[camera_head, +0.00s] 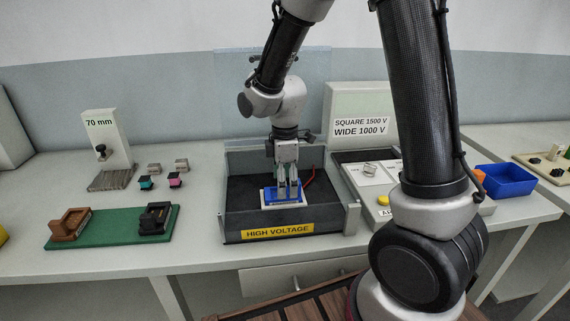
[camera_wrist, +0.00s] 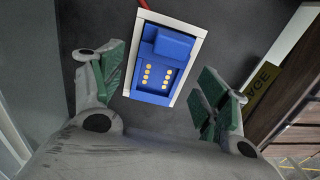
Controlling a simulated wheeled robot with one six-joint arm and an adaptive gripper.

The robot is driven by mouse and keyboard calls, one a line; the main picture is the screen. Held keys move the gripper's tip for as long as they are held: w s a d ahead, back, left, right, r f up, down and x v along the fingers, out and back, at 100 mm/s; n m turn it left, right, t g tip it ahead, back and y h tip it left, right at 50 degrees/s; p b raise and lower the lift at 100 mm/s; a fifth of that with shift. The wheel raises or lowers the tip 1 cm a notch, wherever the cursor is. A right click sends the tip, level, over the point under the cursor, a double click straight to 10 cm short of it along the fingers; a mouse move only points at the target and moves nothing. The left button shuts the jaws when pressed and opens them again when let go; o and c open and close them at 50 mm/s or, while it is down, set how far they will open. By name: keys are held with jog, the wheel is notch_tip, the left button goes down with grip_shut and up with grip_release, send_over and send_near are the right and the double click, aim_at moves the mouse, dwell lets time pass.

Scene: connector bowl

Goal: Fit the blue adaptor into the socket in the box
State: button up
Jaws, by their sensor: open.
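The dark box (camera_head: 240,212) with a yellow HIGH VOLTAGE label stands open at the middle of the bench. On its floor lies a white-framed socket (camera_head: 300,202), which also shows in the wrist view (camera_wrist: 195,60). Inside the frame is a blue piece (camera_wrist: 172,45) with a raised block at one end and two rows of gold contacts. I cannot tell whether this blue is the adaptor seated there or part of the socket. No separate blue adaptor shows. My gripper (camera_head: 289,190) is open, pointing down inside the box above the blue piece, with nothing between its fingers (camera_wrist: 160,93).
A clear panel (camera_head: 232,95) stands behind the box. Left are small teal (camera_head: 146,183) and pink (camera_head: 175,180) connectors and a green board (camera_head: 110,229). Right are a tray with cards (camera_head: 378,172) and a blue bin (camera_head: 508,180). A red cable (camera_head: 309,177) lies in the box.

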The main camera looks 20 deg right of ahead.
notch_tip(320, 180, up, 9)
jog(key=s+d+r+m+t, duration=0.2)
jog(key=s+d+r+m, duration=0.3)
jog(key=s+d+m, duration=0.2)
jog(key=s+d+r+m+t, duration=0.2)
jog(key=s+d+r+m, duration=0.4)
jog(key=s, duration=0.6)
jog(key=d+m, duration=0.1)
jog(key=m, duration=0.1)
jog(key=shift+d+m, duration=0.15)
jog(key=shift+m, duration=0.25)
